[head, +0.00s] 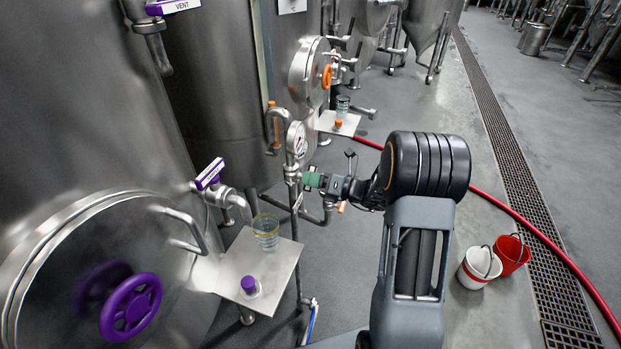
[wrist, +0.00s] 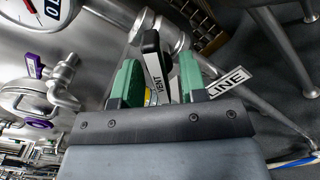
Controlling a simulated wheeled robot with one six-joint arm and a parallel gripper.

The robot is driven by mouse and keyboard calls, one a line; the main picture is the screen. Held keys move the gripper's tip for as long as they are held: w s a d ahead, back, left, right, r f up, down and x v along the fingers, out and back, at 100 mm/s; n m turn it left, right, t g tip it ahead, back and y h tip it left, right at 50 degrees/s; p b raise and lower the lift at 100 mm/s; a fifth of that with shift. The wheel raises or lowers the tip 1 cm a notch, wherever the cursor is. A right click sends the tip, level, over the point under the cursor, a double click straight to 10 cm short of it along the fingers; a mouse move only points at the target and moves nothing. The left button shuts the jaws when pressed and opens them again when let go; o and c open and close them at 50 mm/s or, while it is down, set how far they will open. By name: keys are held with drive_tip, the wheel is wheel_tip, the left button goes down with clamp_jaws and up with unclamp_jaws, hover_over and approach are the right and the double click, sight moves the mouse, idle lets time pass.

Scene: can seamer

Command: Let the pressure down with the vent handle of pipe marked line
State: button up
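The pipe with a round pressure gauge (head: 297,139) stands upright in the middle of the head view. A white LINE label (wrist: 227,82) shows beside my right finger in the wrist view. The vent handle (wrist: 151,42) is black with a white VENT tag, and lies between my gripper's green fingers. My gripper (head: 314,181) is at the pipe just below the gauge; it also shows in the wrist view (wrist: 157,84). The fingers are apart, with a visible gap between the handle and the right finger. In the head view the handle is hidden or too small to tell.
A purple VENT handle (head: 209,174) is on the tank at left, above a plate (head: 285,258) with a glass (head: 266,232). A purple handwheel (head: 131,307) is on the tank door. Buckets (head: 480,265) and a red hose (head: 520,222) are on the floor at right.

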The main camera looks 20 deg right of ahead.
drive_tip(key=shift+w+a, duration=0.15)
drive_tip(key=shift+a, duration=0.1)
clamp_jaws()
idle(0.3)
